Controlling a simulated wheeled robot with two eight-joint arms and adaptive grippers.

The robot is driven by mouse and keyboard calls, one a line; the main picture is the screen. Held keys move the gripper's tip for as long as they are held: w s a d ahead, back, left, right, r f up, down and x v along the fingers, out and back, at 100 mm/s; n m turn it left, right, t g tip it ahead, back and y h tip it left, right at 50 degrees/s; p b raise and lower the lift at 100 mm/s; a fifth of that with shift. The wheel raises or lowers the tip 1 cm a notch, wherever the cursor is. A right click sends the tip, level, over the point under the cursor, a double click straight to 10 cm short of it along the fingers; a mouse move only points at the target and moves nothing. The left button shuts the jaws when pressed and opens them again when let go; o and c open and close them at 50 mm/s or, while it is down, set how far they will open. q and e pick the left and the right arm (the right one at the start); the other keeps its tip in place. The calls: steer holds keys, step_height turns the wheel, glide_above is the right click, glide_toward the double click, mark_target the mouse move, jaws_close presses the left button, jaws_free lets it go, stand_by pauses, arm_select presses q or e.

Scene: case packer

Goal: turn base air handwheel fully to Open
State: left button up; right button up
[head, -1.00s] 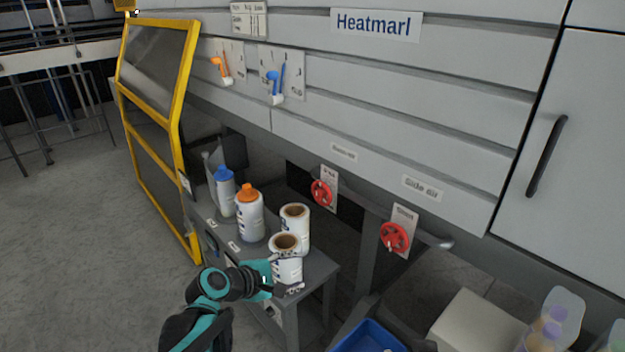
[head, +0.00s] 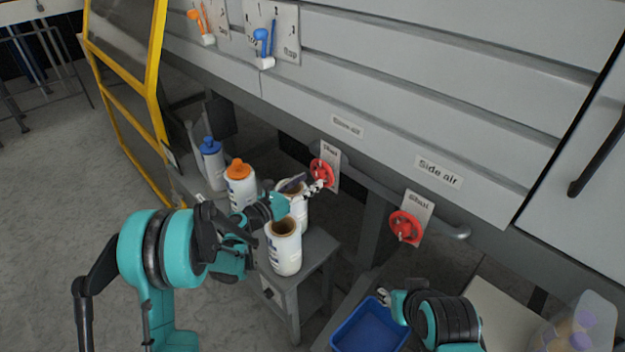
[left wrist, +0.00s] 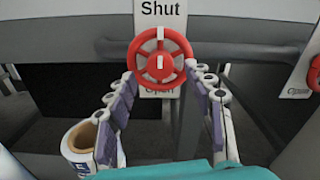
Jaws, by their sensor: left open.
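The red base air handwheel (head: 322,173) sits on a white plate under a small label too blurred to read surely. In the left wrist view the handwheel (left wrist: 160,61) is upright and faces me, with "Shut" above it and a partly covered "Open" below. A white mark shows at the top of its rim, on the "Shut" side. My left gripper (head: 308,185) is open in front of the wheel. In the left wrist view its fingers (left wrist: 160,78) stand either side of the wheel's lower half; contact cannot be told. My right gripper (head: 388,300) is low, near the blue bin, its jaws unclear.
A second red handwheel (head: 406,227) under the "Side air" label (head: 438,172) is to the right. A blue bin (head: 367,328) is at the bottom.

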mark_target(323, 172)
arm_select(q)
steer(key=shift+x, duration=1.25)
steer(key=c, duration=1.2)
steer(key=shift+o, duration=0.2)
